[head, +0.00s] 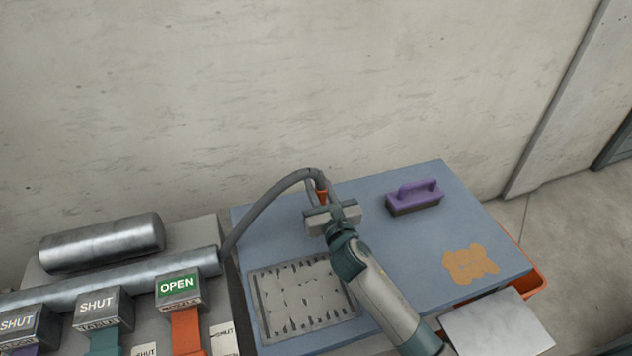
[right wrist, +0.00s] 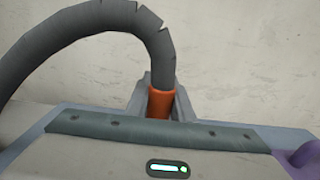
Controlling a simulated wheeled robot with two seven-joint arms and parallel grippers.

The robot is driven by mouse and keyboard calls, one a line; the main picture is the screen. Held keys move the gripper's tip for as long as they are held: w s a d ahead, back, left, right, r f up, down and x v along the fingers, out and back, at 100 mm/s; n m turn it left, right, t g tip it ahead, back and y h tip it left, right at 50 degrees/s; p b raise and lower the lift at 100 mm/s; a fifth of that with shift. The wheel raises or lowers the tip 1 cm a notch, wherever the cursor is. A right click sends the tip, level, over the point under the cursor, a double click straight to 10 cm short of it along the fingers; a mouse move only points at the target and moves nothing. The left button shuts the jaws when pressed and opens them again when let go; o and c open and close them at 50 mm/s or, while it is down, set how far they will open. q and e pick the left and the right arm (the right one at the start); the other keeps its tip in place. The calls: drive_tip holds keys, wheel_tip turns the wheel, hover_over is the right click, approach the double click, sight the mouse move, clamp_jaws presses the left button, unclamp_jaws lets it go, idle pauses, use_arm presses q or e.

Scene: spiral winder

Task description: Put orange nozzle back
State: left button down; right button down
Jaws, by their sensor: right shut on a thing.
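The orange nozzle (head: 322,198) is at the end of a thick grey hose (head: 262,213). The hose arcs from the metal pipe at left up and over to the nozzle. My right gripper (head: 325,196) is shut on the nozzle above the back part of the blue table. In the right wrist view the nozzle (right wrist: 159,103) stands upright between the grey fingers, with the hose (right wrist: 95,22) bending away to the left from its top. The nozzle's lower end is hidden behind the gripper body. My left gripper is not in view.
The blue table (head: 400,275) bears a purple-handled brush (head: 414,198), a tan patch (head: 470,264) and a slotted grey grille (head: 300,298) with debris. At left, a metal pipe (head: 120,278) has an OPEN gate (head: 178,287) with an orange strap and several SHUT gates. A wall stands behind.

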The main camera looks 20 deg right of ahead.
drive_tip(key=shift+f, duration=0.1)
drive_tip(key=c, duration=1.5)
unclamp_jaws()
drive_tip(key=shift+c, duration=0.2)
drive_tip(key=s+b, duration=0.2)
drive_tip(key=s, duration=1)
drive_tip(key=shift+d, duration=0.2)
